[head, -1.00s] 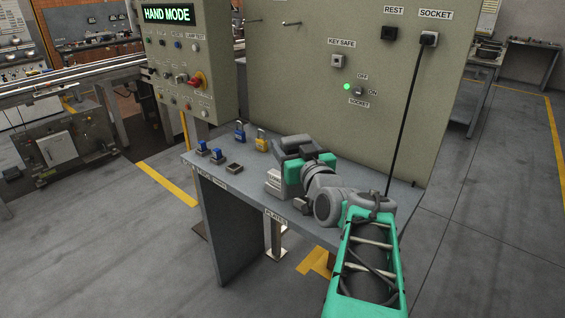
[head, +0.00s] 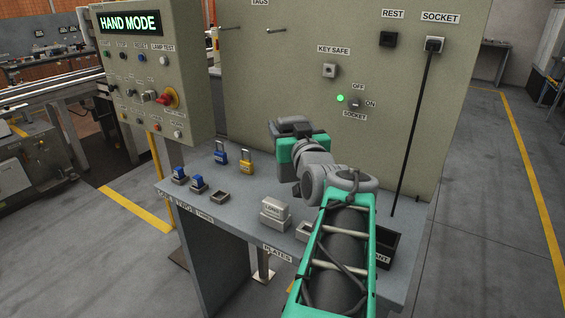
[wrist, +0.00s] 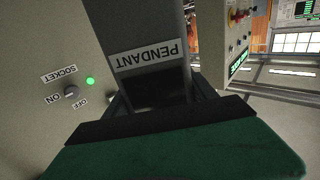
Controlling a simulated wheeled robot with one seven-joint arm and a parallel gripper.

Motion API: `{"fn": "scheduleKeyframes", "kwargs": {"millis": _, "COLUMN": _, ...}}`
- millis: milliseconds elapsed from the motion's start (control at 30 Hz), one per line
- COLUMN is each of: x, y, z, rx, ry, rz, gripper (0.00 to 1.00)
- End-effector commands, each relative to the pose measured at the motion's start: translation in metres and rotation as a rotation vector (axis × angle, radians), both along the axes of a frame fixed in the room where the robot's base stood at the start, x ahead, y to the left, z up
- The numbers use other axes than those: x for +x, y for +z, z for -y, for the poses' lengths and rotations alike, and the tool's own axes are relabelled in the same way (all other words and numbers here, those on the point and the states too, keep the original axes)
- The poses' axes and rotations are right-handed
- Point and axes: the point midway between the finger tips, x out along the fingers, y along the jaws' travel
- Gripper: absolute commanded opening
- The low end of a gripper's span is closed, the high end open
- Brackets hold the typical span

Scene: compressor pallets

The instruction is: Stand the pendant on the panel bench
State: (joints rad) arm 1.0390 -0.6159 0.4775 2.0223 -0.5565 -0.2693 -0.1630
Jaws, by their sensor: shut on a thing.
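The pendant (wrist: 155,28) is a grey body with a white PENDANT label, upside down in the wrist view. My gripper (head: 279,129) is shut on it, above the bench and in front of the panel. In the head view the pendant is hard to tell apart from the jaws and hand. The panel bench (head: 240,207) is a grey shelf below the panel. A dark open-topped holder (head: 388,248) with a partly hidden label ending in "ANT" stands at its right end, partly behind my arm.
Blue padlocks (head: 221,153), a yellow padlock (head: 246,163) and small trays stand on the bench's left part. A pale labelled block (head: 274,213) sits near its front edge. A black cable (head: 413,135) hangs from the socket. The control box (head: 150,80) juts out at left.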

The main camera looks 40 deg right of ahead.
Motion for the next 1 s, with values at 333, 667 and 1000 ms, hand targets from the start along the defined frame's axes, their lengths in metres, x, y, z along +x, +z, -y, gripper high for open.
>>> {"fn": "scheduleKeyframes", "kwargs": {"millis": 333, "x": 0.033, "y": -0.059, "z": 0.084, "rx": 0.005, "ry": -0.003, "rz": -0.002, "gripper": 0.0}}
{"fn": "scheduleKeyframes", "kwargs": {"millis": 667, "x": 0.044, "y": -0.099, "z": 0.107, "rx": 0.001, "ry": 0.0, "rz": 0.0, "gripper": 0.0}}
{"fn": "scheduleKeyframes", "kwargs": {"millis": 1000, "x": 0.044, "y": -0.117, "z": 0.106, "rx": -0.004, "ry": 0.0, "rz": 0.003, "gripper": 0.0}}
